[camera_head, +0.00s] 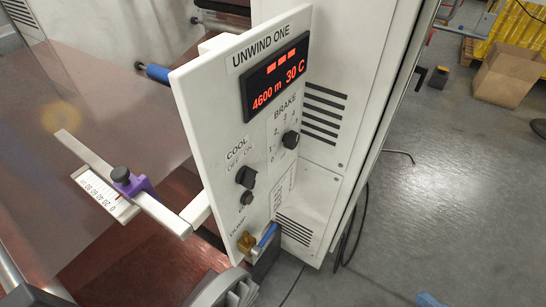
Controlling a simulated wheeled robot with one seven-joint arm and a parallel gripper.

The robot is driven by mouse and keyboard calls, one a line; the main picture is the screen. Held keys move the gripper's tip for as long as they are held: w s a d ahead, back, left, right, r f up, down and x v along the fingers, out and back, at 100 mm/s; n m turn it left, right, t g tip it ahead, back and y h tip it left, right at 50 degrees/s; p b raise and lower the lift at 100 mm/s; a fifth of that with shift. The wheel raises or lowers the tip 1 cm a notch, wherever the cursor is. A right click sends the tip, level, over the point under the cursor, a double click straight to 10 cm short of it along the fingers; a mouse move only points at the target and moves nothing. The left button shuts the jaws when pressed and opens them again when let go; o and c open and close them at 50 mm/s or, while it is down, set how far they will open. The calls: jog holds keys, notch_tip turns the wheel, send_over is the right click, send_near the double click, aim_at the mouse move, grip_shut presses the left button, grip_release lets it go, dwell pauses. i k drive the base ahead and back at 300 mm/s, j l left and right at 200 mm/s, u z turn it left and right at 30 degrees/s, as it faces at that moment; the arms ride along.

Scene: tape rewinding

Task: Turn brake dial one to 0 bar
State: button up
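The brake dial (290,140) is a small black knob on the white panel (215,120) labelled "UNWIND ONE". It sits under the word "BRAKE", with small printed numbers around its left and upper sides. The picture is too small to tell which number its pointer faces. The red display (276,77) above it reads 4600 m and 30 C. I see no gripper fingers in this view, and nothing touches the dial.
A black COOL switch (246,177) sits left of and below the dial. A brass fitting with a blue handle (266,236) is at the panel's lower edge. A ruler arm with a purple clamp (137,187) sticks out left. Open floor (450,190) lies to the right.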

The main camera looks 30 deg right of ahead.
aim_at(290, 139)
jog(key=j+z, duration=0.15)
jog(key=z, duration=0.3)
jog(key=k+j+z, duration=0.15)
jog(key=z, duration=0.35)
jog(key=k+z, duration=0.1)
jog(key=z, duration=0.35)
jog(key=j, duration=0.05)
